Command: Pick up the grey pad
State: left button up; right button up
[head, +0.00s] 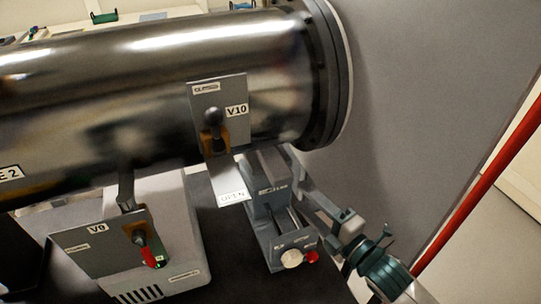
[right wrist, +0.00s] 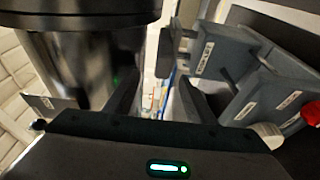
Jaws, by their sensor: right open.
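A dark grey pad (right wrist: 179,48) shows in the right wrist view, upright and joined to a labelled grey block just beyond my fingers. In the head view a small grey block (head: 347,217) at the end of a bar seems to be the same part, but I cannot be sure. My right gripper (head: 368,240) is at the lower right, close to that block. In the right wrist view its two dark fingers (right wrist: 158,96) are apart with nothing held between them. My left gripper is out of view.
A large shiny steel pipe (head: 150,90) with a dark flange crosses the head view. A V10 panel (head: 218,95) and a V0 panel (head: 105,245) stand near it. A grey device (head: 268,215) with white and red knobs sits left of my gripper. A red pole (head: 480,195) slants at right.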

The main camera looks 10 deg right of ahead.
aim_at(285, 181)
jog(key=p+x, duration=0.2)
jog(key=x, duration=0.5)
jog(key=shift+r, duration=0.1)
jog(key=shift+w+a, duration=0.3)
jog(key=shift+w, duration=0.15)
jog(key=shift+w+a+p, duration=0.2)
jog(key=shift+w+p, duration=0.2)
jog(key=shift+p, duration=0.05)
jog(key=x, duration=0.1)
jog(key=p+x, duration=0.1)
jog(key=x, duration=0.1)
jog(key=shift+w+a+f+p, duration=0.15)
jog(key=shift+w+f+p, duration=0.1)
jog(key=shift+f+p, duration=0.1)
jog(key=shift+w+a+f, duration=0.1)
jog(key=shift+w+a, duration=0.05)
jog(key=shift+w, duration=0.15)
grip_shut()
